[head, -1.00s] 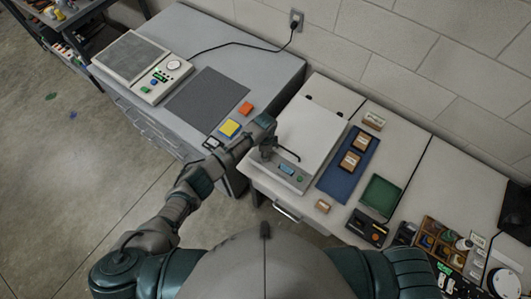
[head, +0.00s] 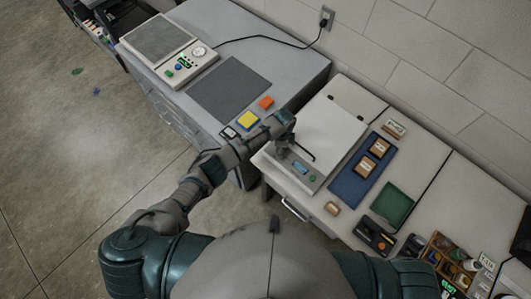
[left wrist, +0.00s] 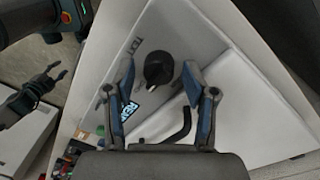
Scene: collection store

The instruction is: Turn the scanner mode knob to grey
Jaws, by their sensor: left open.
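The scanner (head: 325,135) is a white flat-lidded unit with a grey front strip on the right-hand worktop. Its strip carries a lit blue display (head: 301,168) and a green button (head: 312,178). In the left wrist view the black round mode knob (left wrist: 158,68) stands on the grey panel beside a lit display (left wrist: 119,121); its setting is not readable. My left gripper (head: 292,150) is over the scanner's front left, hiding the knob in the head view. In the wrist view its open fingers (left wrist: 158,76) lie either side of the knob, apparently apart from it. My right gripper (left wrist: 55,78) shows small at the left.
A blue mat (head: 347,185) with two wooden blocks and a green tray (head: 391,205) lie right of the scanner. A small block (head: 332,208) sits near the front edge. The left cabinet holds a keypad device (head: 165,50), a dark mat (head: 229,90) and coloured pads.

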